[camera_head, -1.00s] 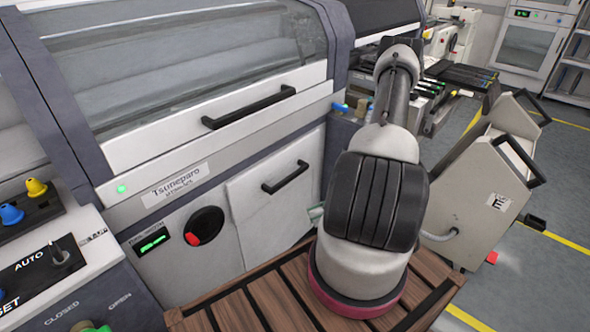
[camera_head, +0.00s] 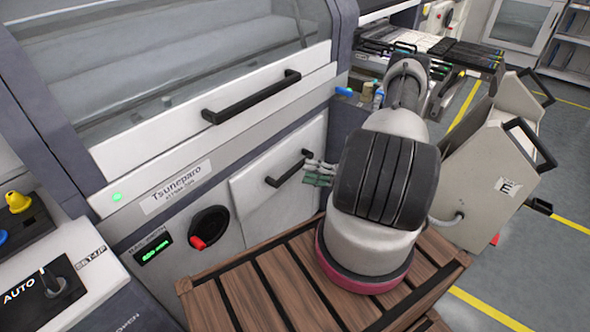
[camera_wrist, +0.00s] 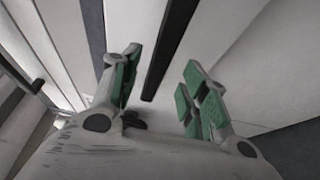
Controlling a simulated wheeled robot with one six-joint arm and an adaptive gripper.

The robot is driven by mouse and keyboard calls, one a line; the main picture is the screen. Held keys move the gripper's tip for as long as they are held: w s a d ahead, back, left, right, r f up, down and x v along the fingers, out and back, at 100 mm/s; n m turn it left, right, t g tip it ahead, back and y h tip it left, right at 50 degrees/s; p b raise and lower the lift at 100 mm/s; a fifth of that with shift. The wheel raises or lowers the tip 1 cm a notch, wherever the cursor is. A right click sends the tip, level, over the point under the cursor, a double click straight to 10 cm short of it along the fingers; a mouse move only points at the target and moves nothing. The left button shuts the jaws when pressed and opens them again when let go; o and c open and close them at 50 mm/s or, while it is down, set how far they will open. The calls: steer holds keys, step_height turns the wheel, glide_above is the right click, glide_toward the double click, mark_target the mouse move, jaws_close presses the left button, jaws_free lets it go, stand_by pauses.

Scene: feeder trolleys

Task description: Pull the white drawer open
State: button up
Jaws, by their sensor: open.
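The white drawer (camera_head: 262,214) is a pale front panel low on the machine, and it looks shut. Its black bar handle (camera_head: 287,169) slants across the upper part. My gripper (camera_head: 318,172) is at the right end of this handle, partly hidden behind my arm. In the wrist view, my gripper (camera_wrist: 161,66) is open with green-padded fingers on either side of the black handle (camera_wrist: 168,45). Gaps show between the bar and both fingers, and the bar's lower end reaches between them. I cannot tell whether the fingers touch the drawer front.
A larger black handle (camera_head: 251,97) sits above on the machine's cover. A red-and-black rotary switch (camera_head: 209,228) is left of the drawer. A grey feeder trolley (camera_head: 487,178) stands close right of my arm. Open floor (camera_head: 545,262) lies at lower right.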

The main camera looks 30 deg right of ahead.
mark_target(297, 170)
steer(key=x, duration=0.6)
jaws_close()
